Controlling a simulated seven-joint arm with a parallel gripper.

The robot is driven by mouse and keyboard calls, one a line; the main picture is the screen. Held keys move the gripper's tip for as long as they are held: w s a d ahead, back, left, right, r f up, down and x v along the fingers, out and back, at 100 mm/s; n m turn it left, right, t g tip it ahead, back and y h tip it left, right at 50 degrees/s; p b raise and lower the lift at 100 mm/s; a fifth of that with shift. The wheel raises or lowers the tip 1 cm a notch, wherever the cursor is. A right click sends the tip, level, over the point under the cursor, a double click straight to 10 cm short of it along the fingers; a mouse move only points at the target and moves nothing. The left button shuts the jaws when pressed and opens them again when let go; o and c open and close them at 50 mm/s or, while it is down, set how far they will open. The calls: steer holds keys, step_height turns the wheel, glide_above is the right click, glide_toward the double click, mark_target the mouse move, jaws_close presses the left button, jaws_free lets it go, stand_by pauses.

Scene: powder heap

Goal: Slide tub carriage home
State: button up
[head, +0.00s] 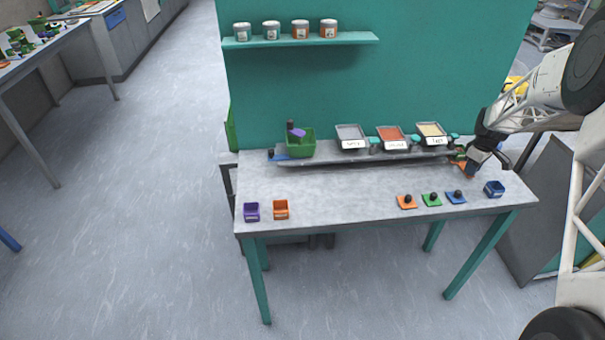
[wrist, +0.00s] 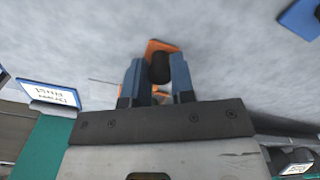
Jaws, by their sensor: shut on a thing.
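A green tub (head: 303,149) stands at the left end of the long grey rail (head: 350,161) along the back of the table. A purple piece with a dark knob (head: 296,131) shows at its top. Some blue (head: 279,155) shows beside its base, perhaps the carriage, mostly hidden. My gripper (head: 482,165) is at the table's right end, far from the tub. In the wrist view its fingers (wrist: 158,78) are shut on the black knob (wrist: 159,68) of an orange lid (wrist: 158,46). The lid is low over the table; I cannot tell whether it touches.
Three labelled trays (head: 393,137) stand behind the rail. Orange, green and blue knobbed lids (head: 432,199) lie at the front right, beside a blue tub (head: 494,189). Purple (head: 251,211) and orange (head: 281,209) tubs stand front left. The table's middle is clear.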

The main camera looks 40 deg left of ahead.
steer(key=shift+w+d, duration=1.35)
steer(key=shift+w, duration=0.05)
steer(key=o, duration=0.8)
steer(key=shift+c, duration=0.2)
step_height(320, 180, up, 8)
steer(key=shift+f, duration=0.25)
